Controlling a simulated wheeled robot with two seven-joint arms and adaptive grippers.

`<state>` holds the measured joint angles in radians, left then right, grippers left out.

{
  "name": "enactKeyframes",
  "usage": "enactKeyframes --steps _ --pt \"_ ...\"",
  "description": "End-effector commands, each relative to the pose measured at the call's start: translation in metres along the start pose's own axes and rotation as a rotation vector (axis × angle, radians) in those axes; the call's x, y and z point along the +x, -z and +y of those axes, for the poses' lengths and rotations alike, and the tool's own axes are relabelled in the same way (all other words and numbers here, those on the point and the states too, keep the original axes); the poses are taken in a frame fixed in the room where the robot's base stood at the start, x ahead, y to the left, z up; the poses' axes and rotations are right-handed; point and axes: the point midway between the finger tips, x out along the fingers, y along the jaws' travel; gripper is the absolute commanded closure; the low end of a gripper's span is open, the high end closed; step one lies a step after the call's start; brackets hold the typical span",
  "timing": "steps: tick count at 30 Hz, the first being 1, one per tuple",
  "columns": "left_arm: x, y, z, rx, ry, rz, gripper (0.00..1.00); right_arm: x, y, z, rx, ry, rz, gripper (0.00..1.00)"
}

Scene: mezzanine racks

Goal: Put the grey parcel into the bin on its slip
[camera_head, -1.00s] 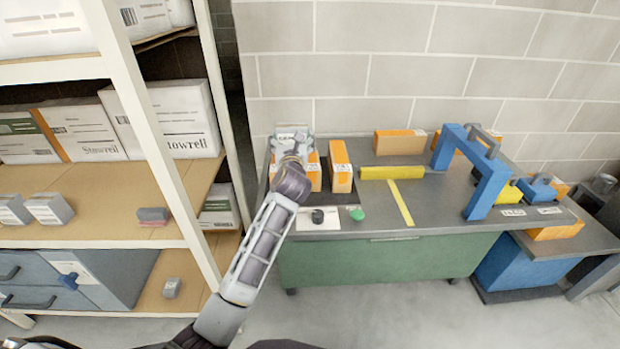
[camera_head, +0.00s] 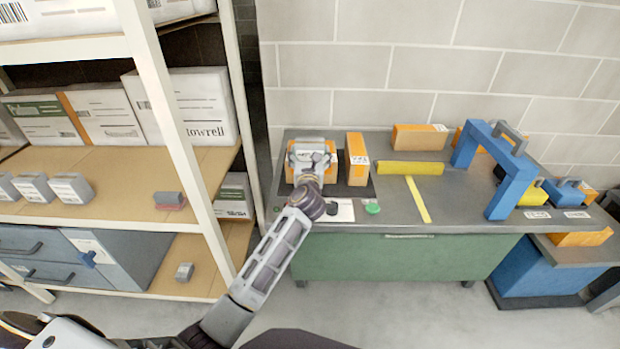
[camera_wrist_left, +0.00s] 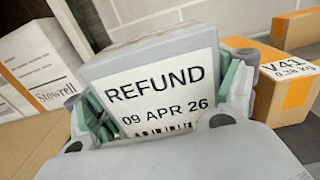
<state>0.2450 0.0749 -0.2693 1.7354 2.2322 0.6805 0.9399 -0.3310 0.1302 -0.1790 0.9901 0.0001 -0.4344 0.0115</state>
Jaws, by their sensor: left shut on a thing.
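The grey parcel (camera_head: 322,146) is in my left gripper (camera_head: 312,163), above the back left of the grey bench. In the left wrist view the parcel (camera_wrist_left: 205,48) fills the middle, and its white slip (camera_wrist_left: 160,88) reads "REFUND" and "09 APR 26". The left gripper's fingers (camera_wrist_left: 165,110) close on both sides of it. A bin marked REFUND cannot be made out. Small labels (camera_head: 537,214) at the right of the bench are too small to read. My right gripper is not in view.
An orange box (camera_head: 357,160) labelled V41 stands just right of the held parcel. A yellow bar (camera_head: 408,168), a blue arch (camera_head: 497,170) and a green button (camera_head: 372,208) are on the bench (camera_head: 455,205). A white-framed rack (camera_head: 180,150) with cartons stands left.

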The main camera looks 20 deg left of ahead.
Motion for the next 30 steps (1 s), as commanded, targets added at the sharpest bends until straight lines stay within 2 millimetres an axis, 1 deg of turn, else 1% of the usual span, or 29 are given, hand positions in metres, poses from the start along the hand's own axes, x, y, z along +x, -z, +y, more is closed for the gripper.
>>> enactKeyframes --steps 1,3,7,13,23,28,29,30 --pt "0.000 0.011 0.000 0.001 0.000 0.001 0.48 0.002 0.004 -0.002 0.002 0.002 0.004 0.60" --pt "0.000 0.021 0.000 0.001 0.000 -0.001 0.48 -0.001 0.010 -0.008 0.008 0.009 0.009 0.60" --pt "0.000 0.036 0.000 0.002 0.000 -0.002 0.48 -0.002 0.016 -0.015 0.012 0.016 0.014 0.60" --pt "0.000 0.042 0.000 -0.001 0.000 -0.003 0.48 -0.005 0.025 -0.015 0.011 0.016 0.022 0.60" --pt "0.000 0.043 0.000 0.000 0.000 -0.002 0.48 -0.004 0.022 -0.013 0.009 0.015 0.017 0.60" --pt "0.000 0.055 0.000 0.001 0.000 0.000 0.48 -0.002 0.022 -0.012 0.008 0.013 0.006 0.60" --pt "0.000 0.059 0.000 0.001 0.000 0.000 0.48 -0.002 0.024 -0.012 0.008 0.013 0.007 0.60" --pt "0.000 0.063 0.000 0.001 0.000 0.000 0.48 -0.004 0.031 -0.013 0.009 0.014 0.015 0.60"
